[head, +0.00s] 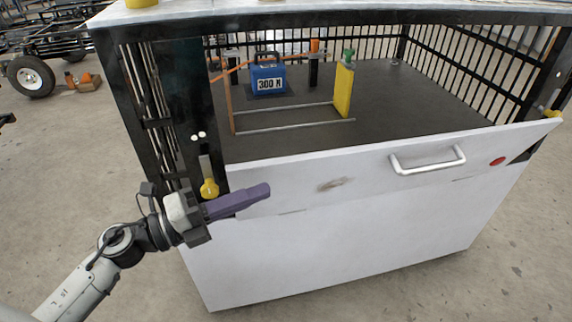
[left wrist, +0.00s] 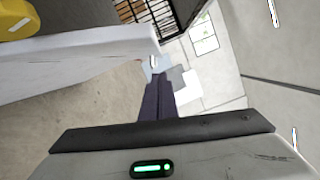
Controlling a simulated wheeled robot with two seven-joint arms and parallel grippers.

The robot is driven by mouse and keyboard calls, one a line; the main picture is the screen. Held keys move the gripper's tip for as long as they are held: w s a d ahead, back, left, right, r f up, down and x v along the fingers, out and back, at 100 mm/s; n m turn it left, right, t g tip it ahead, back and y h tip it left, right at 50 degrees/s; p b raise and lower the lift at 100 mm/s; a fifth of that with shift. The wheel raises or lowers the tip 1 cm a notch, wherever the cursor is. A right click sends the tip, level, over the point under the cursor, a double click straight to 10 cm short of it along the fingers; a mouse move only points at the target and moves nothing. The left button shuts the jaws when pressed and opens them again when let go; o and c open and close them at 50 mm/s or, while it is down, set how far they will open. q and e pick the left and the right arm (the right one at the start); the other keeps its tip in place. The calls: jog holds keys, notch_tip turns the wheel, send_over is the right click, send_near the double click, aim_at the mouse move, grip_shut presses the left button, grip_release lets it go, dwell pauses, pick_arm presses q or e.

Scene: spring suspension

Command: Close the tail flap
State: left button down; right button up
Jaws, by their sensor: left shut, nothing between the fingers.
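The tail flap (head: 345,172) is a white panel across the front of the black-barred cage, with a metal bar handle (head: 428,160) and a red dot near its right end. It looks tilted a little outward, with a dark gap by the right post; the exact angle is hard to tell. My left gripper (head: 262,190) has purple fingers, shut and empty, at the flap's left end. Whether they touch it I cannot tell. In the left wrist view the fingers (left wrist: 157,100) point away, with a white panel edge (left wrist: 95,62) to their left. My right gripper is not in view.
Yellow latches sit on the left post (head: 209,188) and right post (head: 552,113). Inside the cage stand a blue block marked 300 N (head: 268,78), a yellow plate (head: 343,90) and rods. A wheeled frame (head: 60,45) stands far left. Floor at the left is mostly clear.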

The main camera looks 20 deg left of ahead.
aim_at(282, 164)
pick_arm(q)
jog(key=w+d, duration=0.1)
jog(key=w, duration=0.1)
jog(key=w+d+r, duration=0.1)
jog(key=w, duration=0.2)
jog(key=w+d+p, duration=0.1)
jog(key=w, duration=0.2)
jog(key=shift+w+d+r, duration=0.1)
jog(key=shift+w+r, duration=0.05)
jog(key=shift+w, duration=0.1)
jog(key=shift+w+a, duration=0.25)
jog(key=shift+w, duration=0.05)
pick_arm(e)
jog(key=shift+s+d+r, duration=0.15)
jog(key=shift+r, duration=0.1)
pick_arm(q)
jog(key=shift+r, duration=0.1)
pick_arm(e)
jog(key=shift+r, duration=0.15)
